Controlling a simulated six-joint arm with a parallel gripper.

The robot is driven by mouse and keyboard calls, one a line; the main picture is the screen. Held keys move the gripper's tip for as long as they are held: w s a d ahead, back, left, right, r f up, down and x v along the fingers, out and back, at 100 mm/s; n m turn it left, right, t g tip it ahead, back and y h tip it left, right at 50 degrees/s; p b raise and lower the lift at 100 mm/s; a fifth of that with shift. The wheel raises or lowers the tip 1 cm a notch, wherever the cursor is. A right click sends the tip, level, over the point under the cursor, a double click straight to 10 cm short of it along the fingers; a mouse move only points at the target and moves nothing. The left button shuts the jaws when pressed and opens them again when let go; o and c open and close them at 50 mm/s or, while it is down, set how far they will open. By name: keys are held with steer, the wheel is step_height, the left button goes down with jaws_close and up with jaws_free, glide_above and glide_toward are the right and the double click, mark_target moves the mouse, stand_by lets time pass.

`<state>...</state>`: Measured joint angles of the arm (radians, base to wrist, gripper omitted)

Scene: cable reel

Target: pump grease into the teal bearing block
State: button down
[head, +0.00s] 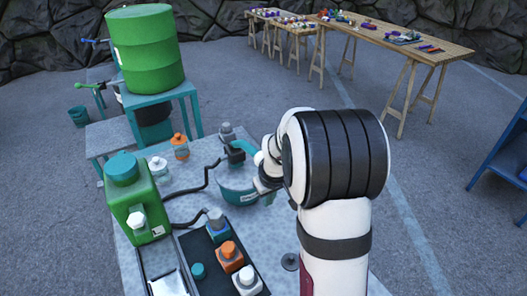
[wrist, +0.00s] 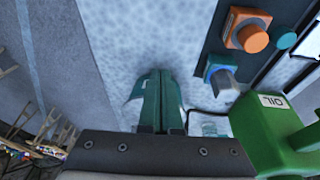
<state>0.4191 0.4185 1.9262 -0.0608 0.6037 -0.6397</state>
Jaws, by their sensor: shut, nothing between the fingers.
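My gripper (wrist: 160,78) shows in the wrist view with its two teal fingers shut together and empty, above the speckled grey tabletop. In the head view my arm hides most of it. A teal curved piece (head: 236,196) with a pale label sits beside my wrist in the head view. I cannot tell surely which piece is the teal bearing block. A green can-like unit (head: 139,197) with a teal cap stands at the left; in the wrist view a green body marked OIL (wrist: 262,128) is at the right. A black hose (head: 187,190) runs toward a dark fitting (head: 235,155).
An orange-topped bottle (head: 180,146) stands farther back. A green drum (head: 145,48) is behind. The tabletop left of my fingers is clear.

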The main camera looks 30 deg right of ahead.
steer(key=w+v, duration=0.1)
steer(key=v, duration=1.2)
steer(key=shift+a+r, duration=0.15)
steer(key=shift+a, duration=0.05)
steer(key=s+a+f+m+g+y, duration=0.1)
steer(key=s+a+f+m, duration=0.1)
steer(key=s+a, duration=0.7)
steer(key=s+a+f+m+g+y, duration=0.1)
steer(key=s+a+f+m+g, duration=0.1)
steer(key=s+a, duration=0.7)
steer(key=s+m, duration=0.1)
steer(key=s, duration=0.5)
steer(key=shift+s+a+m+y, duration=0.25)
steer(key=shift+a+m+y, duration=0.05)
steer(key=shift+a, duration=0.1)
